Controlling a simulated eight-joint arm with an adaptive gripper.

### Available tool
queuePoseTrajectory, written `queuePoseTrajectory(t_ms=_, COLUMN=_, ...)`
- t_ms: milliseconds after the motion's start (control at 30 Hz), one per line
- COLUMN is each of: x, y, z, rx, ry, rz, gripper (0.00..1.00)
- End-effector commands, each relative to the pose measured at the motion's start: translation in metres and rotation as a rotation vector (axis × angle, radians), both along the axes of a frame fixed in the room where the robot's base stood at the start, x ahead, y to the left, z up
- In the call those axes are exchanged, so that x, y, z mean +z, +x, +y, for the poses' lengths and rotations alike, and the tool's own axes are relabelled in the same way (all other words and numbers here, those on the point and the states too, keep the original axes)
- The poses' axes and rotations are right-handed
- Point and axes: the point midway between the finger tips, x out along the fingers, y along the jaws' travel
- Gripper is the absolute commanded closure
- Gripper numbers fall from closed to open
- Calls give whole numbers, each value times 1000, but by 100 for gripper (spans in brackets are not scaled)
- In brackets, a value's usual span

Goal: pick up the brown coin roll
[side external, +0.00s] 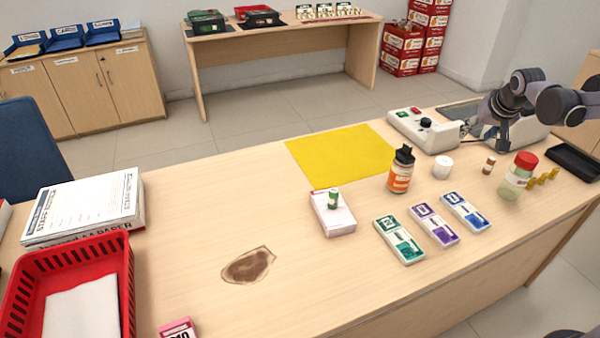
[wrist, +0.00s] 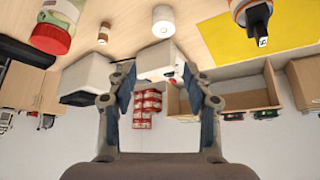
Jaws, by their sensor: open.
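The brown coin roll (side external: 489,165) is a small upright cylinder with a pale band. It stands on the counter between a white round tub (side external: 442,167) and a red-lidded jar (side external: 518,176). In the wrist view the brown coin roll (wrist: 103,34) is small, near the top left, beyond the fingers and left of the white tub (wrist: 163,21). My gripper (side external: 484,135) is raised near the counter's back right, behind the coin roll and apart from it. In the wrist view my gripper (wrist: 156,72) has its two fingers spread, with nothing between them.
An orange bottle with a black cap (side external: 401,170) stands left of the tub. Yellow pieces (side external: 543,177) and a black tray (side external: 573,163) lie right of the jar. A pale device (side external: 424,130) is behind.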

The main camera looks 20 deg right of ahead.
Motion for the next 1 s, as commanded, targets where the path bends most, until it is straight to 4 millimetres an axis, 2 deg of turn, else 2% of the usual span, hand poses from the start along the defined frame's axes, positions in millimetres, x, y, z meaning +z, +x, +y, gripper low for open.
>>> queuePoseTrajectory(t_ms=33, x=-10, y=8, z=-19, rx=-37, ry=0, rz=2, gripper=49)
queuePoseTrajectory(t_ms=200, x=-44, y=26, z=-74, rx=-150, ry=2, rz=5, gripper=49)
queuePoseTrajectory(t_ms=400, x=-93, y=34, z=-138, rx=-278, ry=1, rz=7, gripper=49)
queuePoseTrajectory(t_ms=500, x=-115, y=34, z=-162, rx=-328, ry=1, rz=8, gripper=49)
queuePoseTrajectory(t_ms=700, x=-140, y=31, z=-187, rx=-382, ry=2, rz=8, gripper=49)
queuePoseTrajectory(t_ms=1000, x=-158, y=36, z=-198, rx=-390, ry=2, rz=8, gripper=49)
